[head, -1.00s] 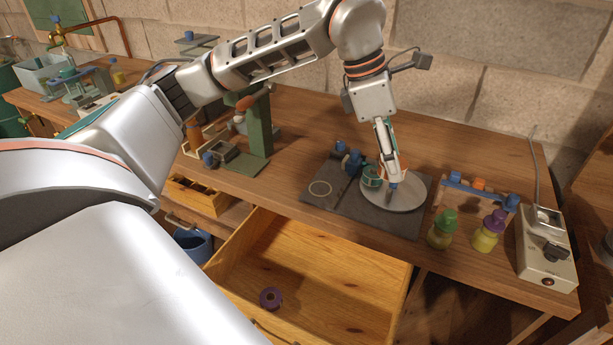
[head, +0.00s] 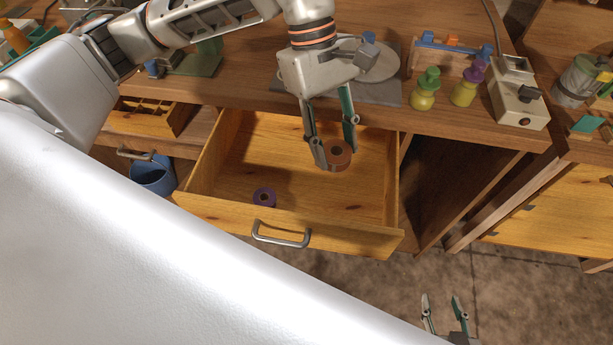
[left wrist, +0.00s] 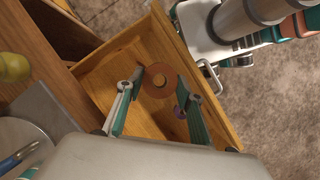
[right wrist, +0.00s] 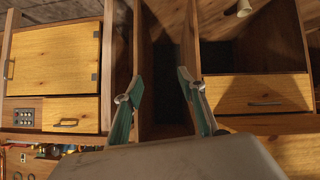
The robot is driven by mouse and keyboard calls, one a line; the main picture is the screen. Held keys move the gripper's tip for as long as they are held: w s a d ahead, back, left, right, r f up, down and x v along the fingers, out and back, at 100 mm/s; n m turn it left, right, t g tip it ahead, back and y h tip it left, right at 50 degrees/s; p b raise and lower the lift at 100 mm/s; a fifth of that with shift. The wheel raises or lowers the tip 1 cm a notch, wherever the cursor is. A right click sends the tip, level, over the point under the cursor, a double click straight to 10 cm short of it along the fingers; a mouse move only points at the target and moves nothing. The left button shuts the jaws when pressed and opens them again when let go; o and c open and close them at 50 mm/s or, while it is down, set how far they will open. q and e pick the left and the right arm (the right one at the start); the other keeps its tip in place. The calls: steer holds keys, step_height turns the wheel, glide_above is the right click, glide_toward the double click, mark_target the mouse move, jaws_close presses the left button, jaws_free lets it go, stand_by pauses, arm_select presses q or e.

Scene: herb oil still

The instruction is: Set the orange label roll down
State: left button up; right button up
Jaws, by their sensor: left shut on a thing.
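The orange label roll (head: 342,163) looks brownish orange, a short ring with a hole. My left gripper (head: 335,147) is shut on it and holds it over the open wooden drawer (head: 295,215), towards its right part. In the left wrist view the roll (left wrist: 148,90) sits between the two fingertips (left wrist: 160,78), with the drawer floor behind it. Its exact height above the floor is hard to tell. My right gripper (head: 440,303) is low at the bottom right of the head view, open; its fingers (right wrist: 160,85) have nothing between them.
Above, the bench holds a grey mat (head: 385,92) with a round plate, green-capped (head: 424,90) and purple-capped (head: 467,86) bottles, and a switch box (head: 520,104).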

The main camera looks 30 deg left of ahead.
arm_select(q)
step_height(320, 180, down, 15)
steer(key=shift+f+b, duration=0.15)
steer(key=shift+b, duration=0.5)
step_height(320, 180, down, 3)
steer(key=shift+f, duration=0.45)
steer(key=shift+f+b, duration=0.15)
steer(key=shift+b, duration=0.15)
steer(key=o, duration=1.1)
